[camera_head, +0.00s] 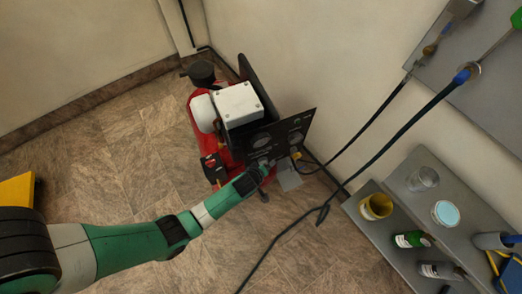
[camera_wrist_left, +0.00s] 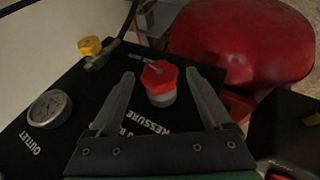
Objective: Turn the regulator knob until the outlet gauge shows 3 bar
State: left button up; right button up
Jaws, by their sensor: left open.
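The red regulator knob (camera_wrist_left: 159,77) stands on a pale collar on the black panel (camera_wrist_left: 75,85) in the left wrist view. My left gripper (camera_wrist_left: 160,74) is open, with one finger on each side of the knob; I cannot tell whether either touches it. The outlet gauge (camera_wrist_left: 48,108), round with a pale face, is left of the gripper by the word OUTLET; its needle is too small to read. In the head view my left gripper (camera_head: 268,163) is at the panel's lower edge, and the knob cannot be made out. My right gripper is not in view.
The red compressor (camera_head: 197,120) stands by the wall, with a white box (camera_head: 238,104) on top. A yellow valve (camera_wrist_left: 90,46) with a hose sits beyond the outlet gauge. A grey shelf (camera_head: 385,228) with cans and bottles is at the right. Dark hoses cross the floor and wall.

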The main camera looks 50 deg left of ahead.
pick_arm(q)
jog(key=p+v, duration=0.5)
jog(key=v, duration=0.5)
jog(key=shift+w, duration=0.15)
